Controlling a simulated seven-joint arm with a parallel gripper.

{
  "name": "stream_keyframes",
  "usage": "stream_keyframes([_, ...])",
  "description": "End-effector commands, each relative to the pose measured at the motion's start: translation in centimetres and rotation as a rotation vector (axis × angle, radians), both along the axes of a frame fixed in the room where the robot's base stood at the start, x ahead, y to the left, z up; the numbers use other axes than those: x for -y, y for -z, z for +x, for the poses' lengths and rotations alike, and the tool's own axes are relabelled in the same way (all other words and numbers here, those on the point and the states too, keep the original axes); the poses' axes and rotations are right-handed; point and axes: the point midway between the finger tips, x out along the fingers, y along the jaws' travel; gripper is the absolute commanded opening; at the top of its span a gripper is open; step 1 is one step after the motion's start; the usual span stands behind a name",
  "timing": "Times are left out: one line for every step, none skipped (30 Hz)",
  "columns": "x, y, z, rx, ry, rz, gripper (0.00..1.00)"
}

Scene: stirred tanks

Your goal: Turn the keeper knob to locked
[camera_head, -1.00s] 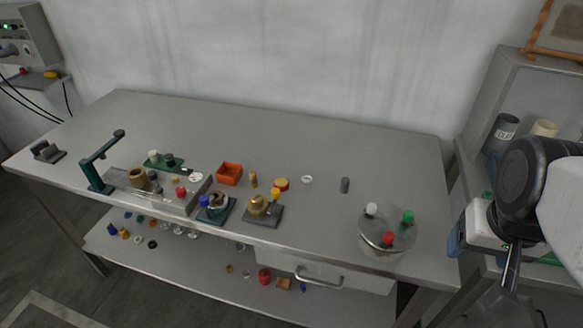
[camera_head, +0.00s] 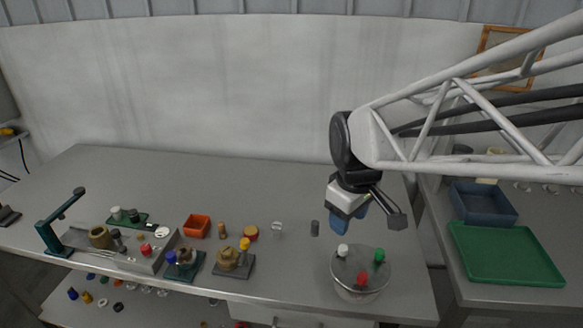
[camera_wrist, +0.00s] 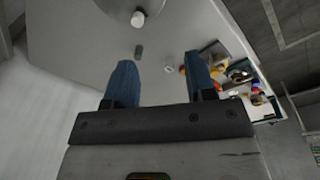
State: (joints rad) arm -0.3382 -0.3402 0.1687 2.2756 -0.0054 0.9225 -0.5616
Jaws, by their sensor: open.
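I cannot tell which knob is the keeper knob. A yellow-topped knob (camera_head: 245,243) stands on a grey plate (camera_head: 236,269) beside a brass part (camera_head: 228,259). The round steel tank (camera_head: 361,283) carries a white knob (camera_head: 343,251), a green knob (camera_head: 379,256) and a red knob (camera_head: 362,279) on top. My gripper (camera_head: 352,218) is open and empty, above the bench behind the tank. In the wrist view, its blue fingers (camera_wrist: 159,62) are spread, with the white knob (camera_wrist: 138,19) beyond them.
A grey cylinder (camera_head: 315,228) stands left of the tank. An orange bin (camera_head: 197,226) and a tall green stand (camera_head: 50,235) are farther left. A green tray (camera_head: 505,253) and a blue bin (camera_head: 484,203) sit on the right side table. The bench's back is clear.

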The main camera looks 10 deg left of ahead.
Motion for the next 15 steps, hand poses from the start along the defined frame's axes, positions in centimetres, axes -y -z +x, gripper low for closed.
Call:
stream_keyframes([-1.5,0.4,0.7,-0.008,-0.058,-0.006,0.5])
stream_keyframes([-2.3,0.6,1.1,-0.012,-0.093,-0.011,0.5])
stream_keyframes([-3.4,0.9,1.5,-0.017,-0.139,-0.015,0.5])
stream_keyframes([-4.3,1.1,1.9,-0.019,-0.173,-0.018,0.5])
stream_keyframes([-5.1,1.3,2.2,-0.024,-0.207,-0.021,0.5])
stream_keyframes([-6.3,1.6,2.6,-0.027,-0.254,-0.026,0.5])
stream_keyframes([-7.1,1.8,2.9,-0.03,-0.288,-0.029,0.5])
stream_keyframes([-8.0,2.1,3.2,-0.034,-0.322,-0.033,0.5])
stream_keyframes([-9.2,2.4,3.5,-0.038,-0.368,-0.037,0.5])
stream_keyframes([-10.1,2.7,3.7,-0.041,-0.404,-0.04,0.5])
stream_keyframes([-11.0,3.0,3.9,-0.045,-0.438,-0.044,0.5])
stream_keyframes([-12.3,3.4,4.2,-0.049,-0.484,-0.047,0.5])
stream_keyframes([-13.2,3.7,4.4,-0.052,-0.518,-0.05,0.5])
stream_keyframes([-14.1,4.0,4.5,-0.055,-0.553,-0.053,0.5])
stream_keyframes([-15.4,4.5,4.7,-0.06,-0.598,-0.057,0.5])
